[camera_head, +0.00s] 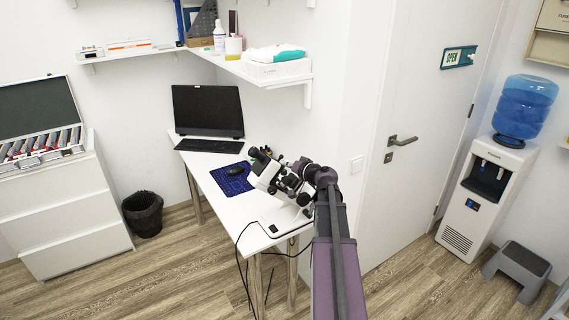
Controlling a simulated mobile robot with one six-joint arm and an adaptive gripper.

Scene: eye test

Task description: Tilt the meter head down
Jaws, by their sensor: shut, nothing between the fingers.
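The meter (286,221) stands on the front part of the white desk, its pale base on the desktop. Its white and black head (265,172) is tilted, with a dark eyepiece end pointing up and left. My purple and dark arm reaches in from the bottom of the view. My gripper (297,180) is at the right side of the head and overlaps it in the picture; I cannot tell whether they touch. The gripper is shut with nothing held. My arm hides the right part of the meter.
A blue mat (232,184) with a black mouse (235,170) lies left of the meter. A monitor (207,111) and keyboard (210,146) are behind. Cables hang off the desk's front. A shelf (262,82) is above, and a door (405,110) is at right.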

